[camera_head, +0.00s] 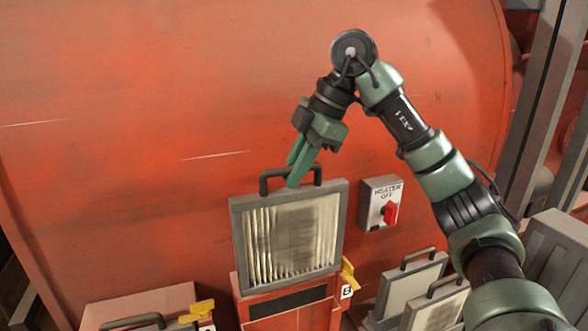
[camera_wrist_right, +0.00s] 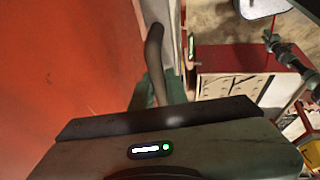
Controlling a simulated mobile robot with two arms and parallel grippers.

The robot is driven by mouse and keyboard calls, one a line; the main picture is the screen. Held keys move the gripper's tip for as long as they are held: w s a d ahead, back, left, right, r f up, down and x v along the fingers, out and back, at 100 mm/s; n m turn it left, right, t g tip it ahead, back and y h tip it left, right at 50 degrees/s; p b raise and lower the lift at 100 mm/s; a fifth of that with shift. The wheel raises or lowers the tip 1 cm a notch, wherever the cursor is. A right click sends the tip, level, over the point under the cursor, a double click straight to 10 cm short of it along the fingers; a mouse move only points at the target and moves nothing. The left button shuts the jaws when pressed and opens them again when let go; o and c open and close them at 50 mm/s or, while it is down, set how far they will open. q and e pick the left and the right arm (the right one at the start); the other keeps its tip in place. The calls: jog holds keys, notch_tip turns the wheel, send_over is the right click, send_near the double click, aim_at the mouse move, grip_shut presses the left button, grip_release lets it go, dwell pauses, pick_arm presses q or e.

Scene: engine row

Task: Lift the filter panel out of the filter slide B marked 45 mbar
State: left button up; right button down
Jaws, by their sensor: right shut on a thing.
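The filter panel (camera_head: 290,235), a pleated cream filter in a grey frame with stains, stands nearly upright and slightly tilted above the red filter slide B (camera_head: 290,316). Its lower edge is at the slide's top; I cannot tell whether any of it is still inside. My right gripper (camera_head: 297,178) is shut on the panel's black top handle (camera_head: 266,183). The right wrist view shows the handle (camera_wrist_right: 154,50) between the green fingers (camera_wrist_right: 150,92). Slide B has a yellow latch (camera_head: 348,274) and a "B" label (camera_head: 346,291); no pressure reading is legible. My left gripper is out of view.
A heater switch box (camera_head: 381,203) with a red knob, marked OFF, is right of the panel on the red tank (camera_head: 130,120). Another slide (camera_head: 140,303) with a yellow latch is lower left. Grey-framed panels (camera_head: 408,283) with handles stand lower right.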

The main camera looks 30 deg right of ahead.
jog(key=shift+s+a+b, duration=0.2)
jog(key=shift+s+b, duration=0.3)
jog(key=shift+s, duration=0.45)
jog(key=s+a+b, duration=0.1)
jog(key=s+a, duration=0.2)
jog(key=s, duration=1)
jog(key=shift+s+a, duration=0.15)
jog(key=shift+s, duration=0.25)
jog(key=shift+w, duration=0.1)
